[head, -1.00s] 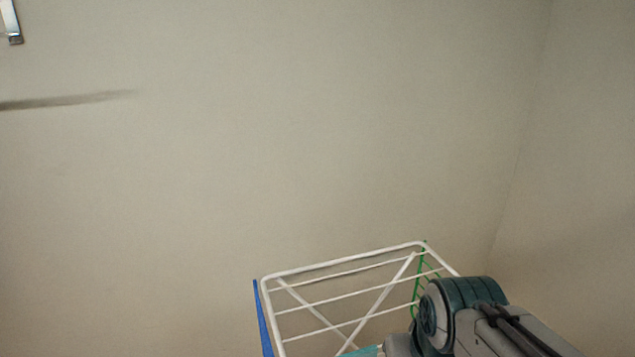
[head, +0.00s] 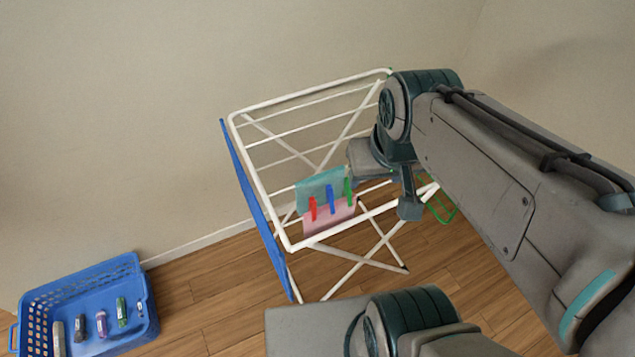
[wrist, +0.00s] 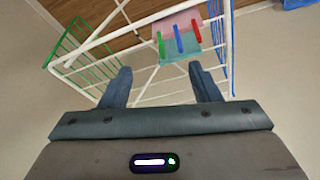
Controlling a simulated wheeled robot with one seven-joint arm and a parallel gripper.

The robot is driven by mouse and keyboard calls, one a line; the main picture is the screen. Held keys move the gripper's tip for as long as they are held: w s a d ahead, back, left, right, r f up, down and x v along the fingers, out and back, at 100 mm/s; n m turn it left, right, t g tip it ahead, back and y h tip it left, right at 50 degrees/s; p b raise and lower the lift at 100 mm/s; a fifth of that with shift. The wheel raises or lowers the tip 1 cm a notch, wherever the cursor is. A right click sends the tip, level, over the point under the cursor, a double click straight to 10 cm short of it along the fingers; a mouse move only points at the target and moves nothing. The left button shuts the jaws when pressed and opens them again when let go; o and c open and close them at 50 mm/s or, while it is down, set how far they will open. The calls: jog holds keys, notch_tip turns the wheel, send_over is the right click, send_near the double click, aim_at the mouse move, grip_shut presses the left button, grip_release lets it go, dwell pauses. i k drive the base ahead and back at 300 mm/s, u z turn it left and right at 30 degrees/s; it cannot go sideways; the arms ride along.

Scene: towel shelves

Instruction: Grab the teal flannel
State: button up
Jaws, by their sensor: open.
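The teal flannel (head: 318,188) hangs on the white drying rack (head: 262,200), just above and behind a pink cloth (head: 325,219) in the head view. Red, blue and green pegs show across the cloths. In the wrist view the teal flannel (wrist: 181,55) lies beyond my fingertips, partly covered by the pegs, with the pink cloth (wrist: 172,22) farther up. My gripper (wrist: 162,80) is open and empty, its two fingers spread over the rack, apart from the flannel. In the head view my arm hides the rack's right side.
The rack has blue (head: 258,220) and green (head: 440,207) end parts and several white rods near my fingers. A blue basket (head: 137,275) with several small items stands on the wooden floor at lower left. A plain wall is behind the rack. Floor between basket and rack is clear.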

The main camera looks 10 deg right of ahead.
aim_at(315, 185)
jog(key=z, duration=2.9)
jog(key=k, duration=1.35)
jog(key=u, duration=1.15)
jog(key=i, duration=0.5)
